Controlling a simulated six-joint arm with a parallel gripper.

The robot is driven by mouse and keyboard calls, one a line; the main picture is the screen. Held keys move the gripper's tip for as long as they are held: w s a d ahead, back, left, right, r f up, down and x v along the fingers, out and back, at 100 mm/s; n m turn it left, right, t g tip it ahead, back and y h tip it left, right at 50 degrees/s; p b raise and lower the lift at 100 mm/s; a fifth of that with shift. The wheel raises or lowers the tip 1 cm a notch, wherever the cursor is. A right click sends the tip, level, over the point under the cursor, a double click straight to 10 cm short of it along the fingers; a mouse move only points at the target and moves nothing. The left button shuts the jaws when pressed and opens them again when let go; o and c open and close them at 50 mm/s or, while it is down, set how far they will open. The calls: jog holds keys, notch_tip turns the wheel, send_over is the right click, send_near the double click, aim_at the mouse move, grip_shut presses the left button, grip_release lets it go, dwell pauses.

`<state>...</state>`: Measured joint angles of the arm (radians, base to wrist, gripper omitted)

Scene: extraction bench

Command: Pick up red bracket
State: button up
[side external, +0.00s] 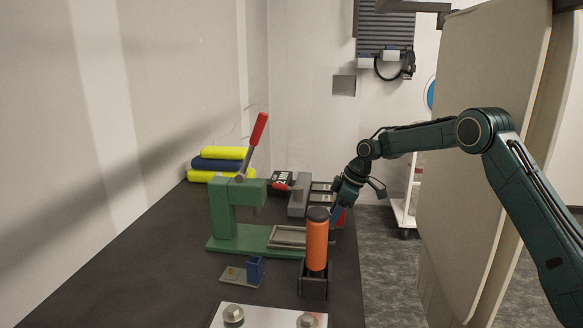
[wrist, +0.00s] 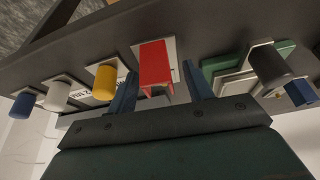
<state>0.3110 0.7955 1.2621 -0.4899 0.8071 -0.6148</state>
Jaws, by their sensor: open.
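The red bracket (wrist: 155,62) stands on a pale plate in the middle of the wrist view. It is a blocky red piece with an open underside or gap showing at its lower edge. My gripper (wrist: 159,73) is open, with one blue finger on each side of the bracket. Whether either finger touches it I cannot tell. In the side external view the bracket (side external: 341,218) is a small red patch, mostly hidden behind the orange cylinder, and my gripper (side external: 336,209) is just above and beside it, its fingertips partly hidden.
An orange cylinder (side external: 317,246) with a dark top stands close in front. A green press (side external: 225,215) with a red-tipped lever is left of it. Yellow (wrist: 105,82), white (wrist: 57,95) and blue (wrist: 25,103) cylinders line up beside the bracket. A dark cylinder (wrist: 268,62) stands on the other side.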

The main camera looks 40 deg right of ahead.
dwell(0.3)
grip_shut()
jog(key=shift+r, duration=0.1)
jog(key=shift+r, duration=4.95)
